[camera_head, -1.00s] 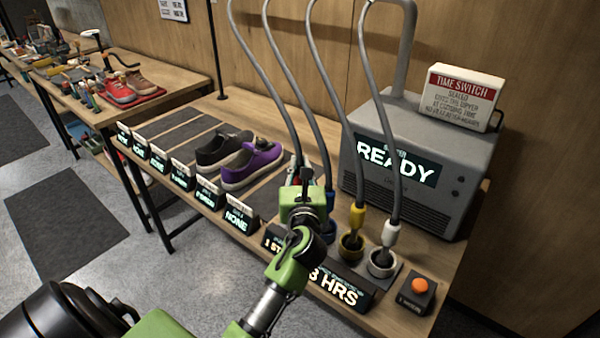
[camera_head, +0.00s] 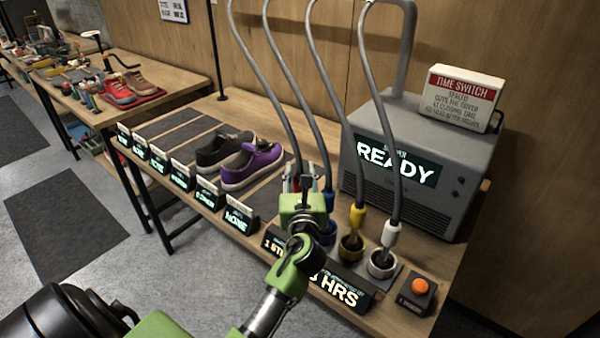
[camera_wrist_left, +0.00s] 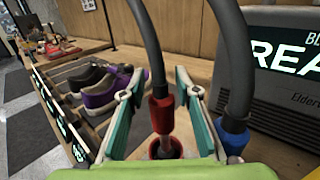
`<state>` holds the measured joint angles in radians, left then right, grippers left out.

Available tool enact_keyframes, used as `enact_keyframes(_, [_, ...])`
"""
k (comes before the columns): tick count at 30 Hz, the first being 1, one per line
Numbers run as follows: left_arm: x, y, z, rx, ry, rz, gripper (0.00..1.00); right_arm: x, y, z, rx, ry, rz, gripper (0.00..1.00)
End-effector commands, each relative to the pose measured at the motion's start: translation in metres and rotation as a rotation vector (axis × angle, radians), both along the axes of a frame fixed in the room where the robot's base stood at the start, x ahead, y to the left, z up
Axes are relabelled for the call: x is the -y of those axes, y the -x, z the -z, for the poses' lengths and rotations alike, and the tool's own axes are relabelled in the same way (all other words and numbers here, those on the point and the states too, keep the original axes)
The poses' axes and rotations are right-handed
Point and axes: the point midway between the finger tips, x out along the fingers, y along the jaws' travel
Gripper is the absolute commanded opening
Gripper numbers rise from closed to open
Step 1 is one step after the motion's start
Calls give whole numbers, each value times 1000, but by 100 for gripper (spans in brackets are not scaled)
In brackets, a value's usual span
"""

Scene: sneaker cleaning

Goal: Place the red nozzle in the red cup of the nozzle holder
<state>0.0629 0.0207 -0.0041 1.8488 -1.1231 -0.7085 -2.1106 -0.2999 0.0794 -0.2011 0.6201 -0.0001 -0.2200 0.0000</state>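The red nozzle (camera_wrist_left: 162,112) hangs on its grey hose in the left wrist view. Its thin tip points down into the red cup (camera_wrist_left: 154,149), whose rim shows just below it. My left gripper (camera_wrist_left: 161,84) is open, with one teal finger pad on each side of the nozzle and a gap on both sides. In the head view, my left gripper (camera_head: 305,181) is over the left end of the nozzle holder and hides most of the red nozzle and cup. Whether the nozzle rests fully seated is hard to tell. My right gripper is not in view.
The blue nozzle (camera_wrist_left: 232,132) stands close to the right of my fingers. Yellow (camera_head: 357,217) and white (camera_head: 391,234) nozzles stand in their cups further right. A grey dryer (camera_head: 420,165) stands behind, and purple (camera_head: 252,163) and dark shoes lie to the left.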

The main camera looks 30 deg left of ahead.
Motion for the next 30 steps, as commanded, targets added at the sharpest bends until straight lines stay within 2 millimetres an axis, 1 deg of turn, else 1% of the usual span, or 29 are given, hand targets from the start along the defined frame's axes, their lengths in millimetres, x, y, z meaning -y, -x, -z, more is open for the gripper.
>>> enact_keyframes(5, [16,21,3,0,3,2,30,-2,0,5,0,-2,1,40])
enact_keyframes(12, [47,64,4,-1,3,1,30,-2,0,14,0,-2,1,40])
enact_keyframes(15, [57,78,2,0,4,1,30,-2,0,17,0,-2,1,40])
enact_keyframes(18, [64,89,2,0,2,1,30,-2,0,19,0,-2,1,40])
enact_keyframes(22, [69,96,1,1,2,0,30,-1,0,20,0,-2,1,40])
enact_keyframes(30, [70,97,0,2,1,0,30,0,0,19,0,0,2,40])
